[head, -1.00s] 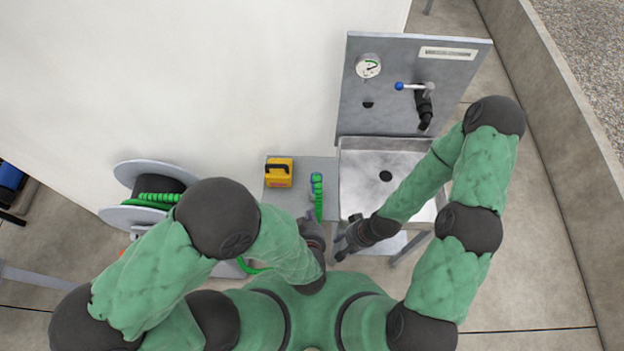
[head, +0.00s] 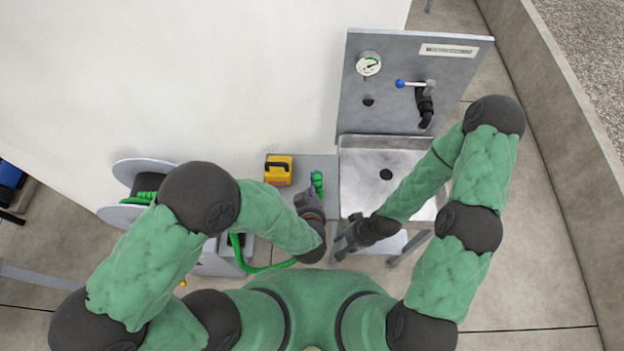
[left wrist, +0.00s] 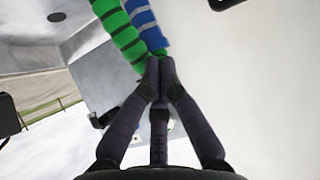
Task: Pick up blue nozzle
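In the left wrist view, a blue ribbed nozzle (left wrist: 146,25) lies beside a green ribbed hose or nozzle (left wrist: 119,25), its lower end close to my fingertips. In the head view, the green ribbed piece (head: 317,179) lies on the grey side table; I cannot make out the blue nozzle there. My left gripper (head: 304,199) is just in front of the green piece. Its fingertips (left wrist: 157,68) come together, with nothing clearly held between them; they hide the lower ends of both pieces. My right gripper (head: 343,243) is open and empty in front of the sink.
A yellow case (head: 278,171) stands on the grey side table (head: 300,170), left of the green piece. A metal sink (head: 376,157) adjoins on the right, under a panel (head: 385,110) with a gauge (head: 368,64) and a blue-knobbed valve. A hose reel (head: 125,213) stands at left.

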